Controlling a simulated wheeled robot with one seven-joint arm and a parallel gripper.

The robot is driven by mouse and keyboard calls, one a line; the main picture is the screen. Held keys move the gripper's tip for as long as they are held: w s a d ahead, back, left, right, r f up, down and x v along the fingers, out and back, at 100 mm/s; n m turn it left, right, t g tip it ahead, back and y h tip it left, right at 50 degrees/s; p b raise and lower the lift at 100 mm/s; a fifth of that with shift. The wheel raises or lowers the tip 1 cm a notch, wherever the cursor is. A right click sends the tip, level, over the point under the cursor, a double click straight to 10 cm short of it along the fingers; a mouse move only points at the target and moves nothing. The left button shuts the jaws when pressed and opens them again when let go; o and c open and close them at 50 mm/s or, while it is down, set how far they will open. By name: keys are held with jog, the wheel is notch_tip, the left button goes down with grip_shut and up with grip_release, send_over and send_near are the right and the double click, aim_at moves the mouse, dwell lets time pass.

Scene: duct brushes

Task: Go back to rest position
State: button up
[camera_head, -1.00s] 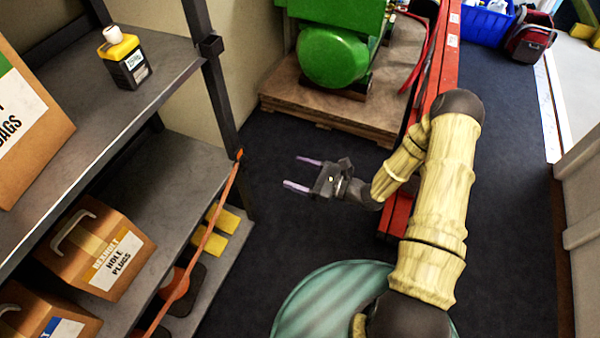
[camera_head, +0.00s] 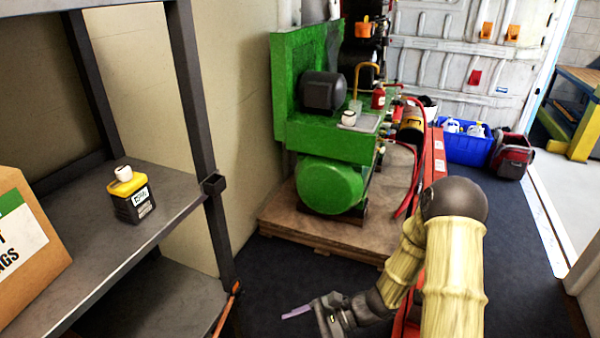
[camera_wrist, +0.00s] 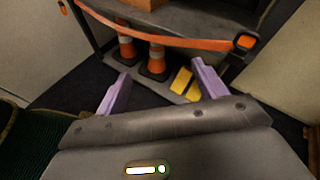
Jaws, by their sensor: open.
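My gripper (camera_head: 305,311) is at the lower middle of the head view, above the dark floor and to the right of the shelf. In the wrist view its two purple fingers (camera_wrist: 160,88) stand wide apart with nothing between them. My arm is bent, in a cream sleeve, at the lower right of the head view. The gripper touches nothing that I can see.
A green machine (camera_head: 330,185) stands on a wooden pallet (camera_head: 280,222). The wrist view shows an orange strap (camera_wrist: 165,38), orange cones (camera_wrist: 157,62) and yellow blocks (camera_wrist: 181,80).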

jog(key=s+d+r+n+t+h, duration=0.4)
jog(key=d+r+n+t+h, duration=0.1)
jog(key=d+r+n+h, duration=0.9)
jog(key=w+d+p+v, duration=0.1)
jog(key=w+p+v, duration=0.2)
jog(key=p+v, duration=1.1)
jog(key=w+d+r+p+v, duration=0.1)
jog(key=w+p+v, duration=0.2)
jog(key=p+v, duration=1.2)
jog(key=r+p, duration=0.1)
jog(key=p, duration=0.2)
jog(key=shift+w+d+m, duration=0.3)
jog(key=shift+m, duration=0.1)
